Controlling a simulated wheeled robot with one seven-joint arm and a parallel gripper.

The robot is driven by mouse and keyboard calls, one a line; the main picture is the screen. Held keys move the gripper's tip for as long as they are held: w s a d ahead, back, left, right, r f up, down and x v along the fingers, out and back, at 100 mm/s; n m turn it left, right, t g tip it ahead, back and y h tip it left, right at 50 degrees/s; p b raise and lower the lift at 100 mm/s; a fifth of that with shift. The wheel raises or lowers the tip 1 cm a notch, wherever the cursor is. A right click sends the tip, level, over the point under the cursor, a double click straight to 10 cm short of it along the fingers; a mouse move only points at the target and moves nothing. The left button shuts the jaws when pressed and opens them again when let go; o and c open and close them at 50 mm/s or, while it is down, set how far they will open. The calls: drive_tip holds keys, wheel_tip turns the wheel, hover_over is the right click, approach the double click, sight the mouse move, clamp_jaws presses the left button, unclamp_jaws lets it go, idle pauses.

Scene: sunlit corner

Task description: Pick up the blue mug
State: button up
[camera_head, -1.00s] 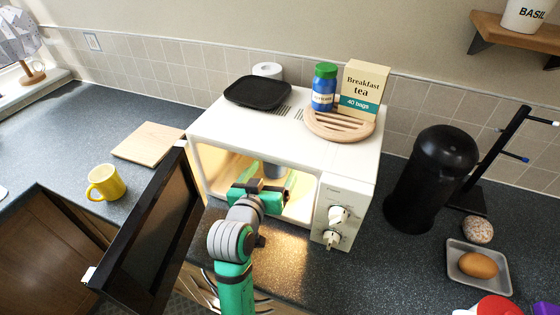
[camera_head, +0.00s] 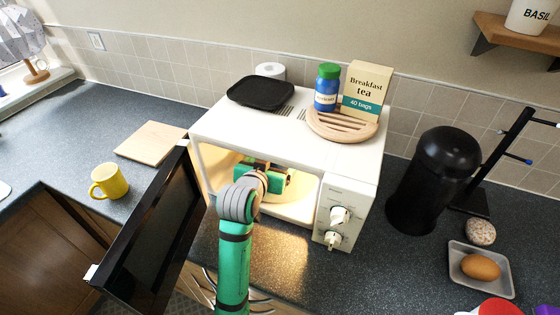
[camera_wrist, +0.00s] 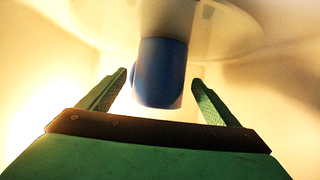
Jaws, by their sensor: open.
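The blue mug (camera_wrist: 160,78) shows in the wrist view inside the lit microwave (camera_head: 255,128), against the round turntable (camera_wrist: 215,30). Its handle is at the left. My gripper (camera_wrist: 159,76) is open, with one finger on each side of the mug and visible gaps between; I cannot tell how far the mug lies between the fingers in depth. In the head view my gripper (camera_head: 272,178) is inside the microwave opening, and the mug is hidden there by my arm and the microwave top.
The microwave door (camera_head: 160,235) stands open left of my arm. A yellow mug (camera_head: 109,182) and a wooden board (camera_head: 152,143) are on the counter to the left. A black tray (camera_head: 260,93), blue jar (camera_head: 326,90) and tea box (camera_head: 365,90) are on top. A black canister (camera_head: 432,180) stands right.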

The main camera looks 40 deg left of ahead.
drive_tip(key=shift+x, duration=1.55)
drive_tip(key=shift+r, duration=0.1)
drive_tip(key=c, duration=2.1)
drive_tip(key=shift+r, duration=0.2)
